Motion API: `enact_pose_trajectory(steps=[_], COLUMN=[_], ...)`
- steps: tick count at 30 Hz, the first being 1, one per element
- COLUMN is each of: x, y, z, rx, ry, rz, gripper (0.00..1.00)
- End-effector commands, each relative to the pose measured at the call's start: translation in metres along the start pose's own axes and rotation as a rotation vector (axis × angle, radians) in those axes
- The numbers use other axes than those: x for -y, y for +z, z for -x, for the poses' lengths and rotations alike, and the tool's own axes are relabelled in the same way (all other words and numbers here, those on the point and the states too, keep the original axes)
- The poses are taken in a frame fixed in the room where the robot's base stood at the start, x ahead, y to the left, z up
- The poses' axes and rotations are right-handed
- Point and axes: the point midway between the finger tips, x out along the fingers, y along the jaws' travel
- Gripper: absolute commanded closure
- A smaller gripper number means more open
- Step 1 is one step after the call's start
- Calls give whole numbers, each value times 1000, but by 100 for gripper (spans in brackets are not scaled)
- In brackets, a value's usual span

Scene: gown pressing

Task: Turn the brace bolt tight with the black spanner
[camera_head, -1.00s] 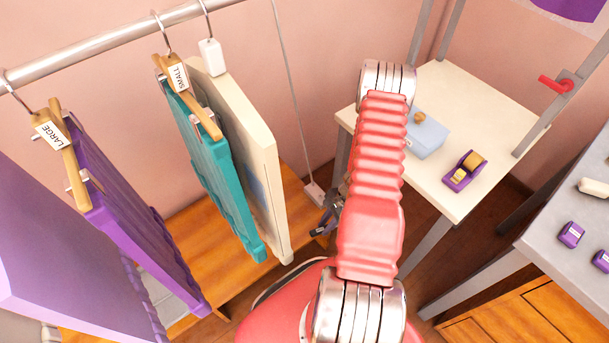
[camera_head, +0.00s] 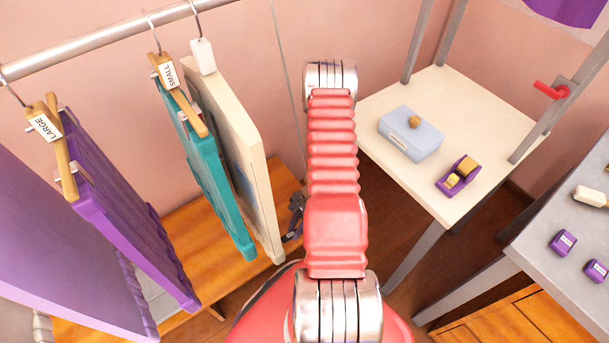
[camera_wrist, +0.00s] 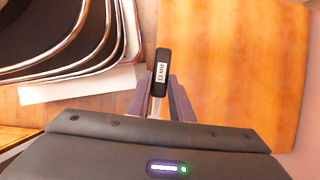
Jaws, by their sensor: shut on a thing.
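In the wrist view, my gripper (camera_wrist: 163,100) is shut on the black spanner (camera_wrist: 162,62). The spanner's black handle carries a white "13 MM" label and stands up between the two fingers, and a pale shank shows below it. In the body camera view, my gripper (camera_head: 293,216) is low beside the cream garment panel, partly hidden behind my red arm. The spanner cannot be made out there. I cannot identify the brace bolt in either view.
Purple, teal (camera_head: 215,175) and cream (camera_head: 262,190) panels hang from a rail (camera_head: 95,47) at left, above a wooden bench (camera_head: 190,238). A cream table (camera_head: 400,185) holds a blue box (camera_head: 410,136) and a purple tape dispenser (camera_head: 458,176). A red lever (camera_head: 551,91) is on an upright.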

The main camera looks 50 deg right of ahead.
Motion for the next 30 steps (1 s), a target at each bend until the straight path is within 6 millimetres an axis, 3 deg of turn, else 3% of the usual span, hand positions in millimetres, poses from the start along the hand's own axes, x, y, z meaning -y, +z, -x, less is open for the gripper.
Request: enact_pose_trajectory(steps=[8, 13, 17, 24, 30], x=[0, 14, 42, 108, 146], y=[-1, -13, -35, -88, -119], z=[1, 3, 9, 33, 52], rx=[0, 0, -2, 0, 0], ry=[-3, -38, -108, -283, -389], rz=[-7, -88, -253, -672, -933], gripper=[100, 100, 100, 100, 100])
